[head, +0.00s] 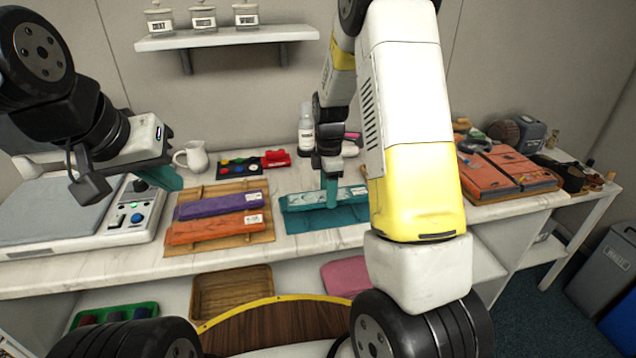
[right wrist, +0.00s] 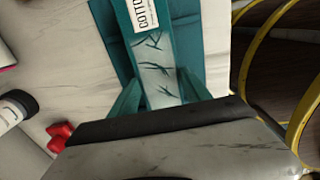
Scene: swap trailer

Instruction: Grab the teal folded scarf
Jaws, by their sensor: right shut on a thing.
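The teal folded scarf (head: 300,201) lies on a teal mat (head: 308,222) on the counter, with a pale patterned band and a white label. In the right wrist view the scarf (right wrist: 158,75) runs between the two teal fingers. My right gripper (head: 331,188) is shut on the scarf near its middle, from above. The scarf still appears to be down at the mat. My left gripper (head: 163,178) hangs at the left above the counter, apart from the scarf; its finger gap is hidden. My right arm covers the area right of the scarf.
Purple (head: 219,204) and orange (head: 213,229) folded pieces lie on a wooden tray (head: 262,236) left of the scarf. A white pitcher (head: 192,157), a bottle (head: 306,130) and a button panel (head: 240,167) stand behind. Orange folders (head: 505,170) lie at right.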

